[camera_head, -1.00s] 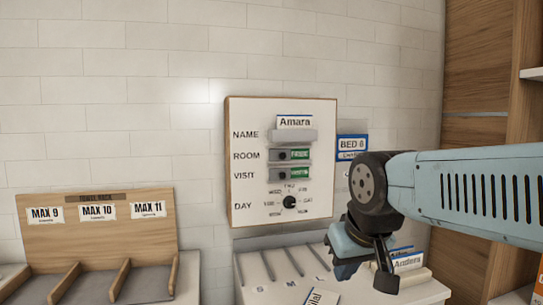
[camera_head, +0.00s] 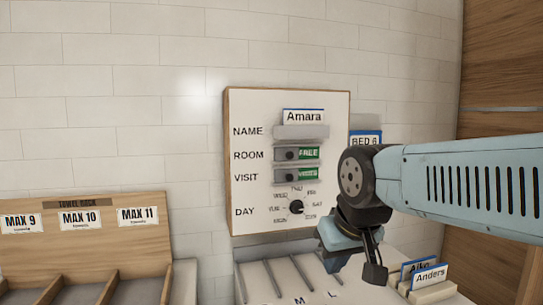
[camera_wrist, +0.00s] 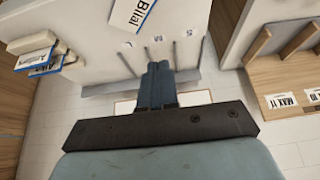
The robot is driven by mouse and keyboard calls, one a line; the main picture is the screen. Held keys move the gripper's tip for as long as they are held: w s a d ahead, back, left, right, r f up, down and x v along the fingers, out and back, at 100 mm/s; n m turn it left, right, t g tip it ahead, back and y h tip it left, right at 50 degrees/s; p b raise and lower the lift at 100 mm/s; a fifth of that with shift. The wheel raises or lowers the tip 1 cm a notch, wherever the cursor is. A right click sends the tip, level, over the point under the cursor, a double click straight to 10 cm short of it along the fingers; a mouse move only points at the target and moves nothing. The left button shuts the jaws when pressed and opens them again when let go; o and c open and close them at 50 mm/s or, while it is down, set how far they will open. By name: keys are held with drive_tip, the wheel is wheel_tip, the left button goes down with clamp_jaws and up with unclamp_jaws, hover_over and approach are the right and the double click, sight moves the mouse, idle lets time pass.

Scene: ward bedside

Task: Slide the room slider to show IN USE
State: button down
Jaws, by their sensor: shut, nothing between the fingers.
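The room slider (camera_head: 290,155) is on the upright white board (camera_head: 262,110) on the wall, in the ROOM row. The slider is not visible in the wrist view.
A VISIT slider (camera_head: 290,176) with a green label and a DAY dial (camera_head: 296,207) sit below. An Amara card (camera_head: 303,117) is above. Name cards (camera_head: 430,276) stand at lower right; a Bilal card (camera_wrist: 133,12) lies on the slotted shelf. A towel rack (camera_head: 80,240) is at left.

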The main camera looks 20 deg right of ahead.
drive_tip(key=shift+a, duration=0.1)
drive_tip(key=w+r+n+g+h, duration=0.1)
drive_tip(key=w+r+n+h, duration=0.3)
drive_tip(key=w+n, duration=0.35)
drive_tip(key=w+r+n+g+h, duration=0.2)
drive_tip(key=w+r+n+h, duration=0.2)
drive_tip(key=w+n, duration=0.35)
drive_tip(key=w+a+r+n+t+h, duration=0.1)
drive_tip(key=w+a+r+n+h, duration=0.2)
drive_tip(key=w+a, duration=0.3)
drive_tip(key=w+a+r+n+t+h, duration=0.2)
drive_tip(key=w+a+r+n+h, duration=0.2)
drive_tip(key=w+a, duration=0.3)
drive_tip(key=shift+w+a+r+t, duration=0.25)
drive_tip(key=shift+w+r+t, duration=0.05)
drive_tip(key=shift+w+r, duration=0.2)
drive_tip(key=shift+d, duration=0.1)
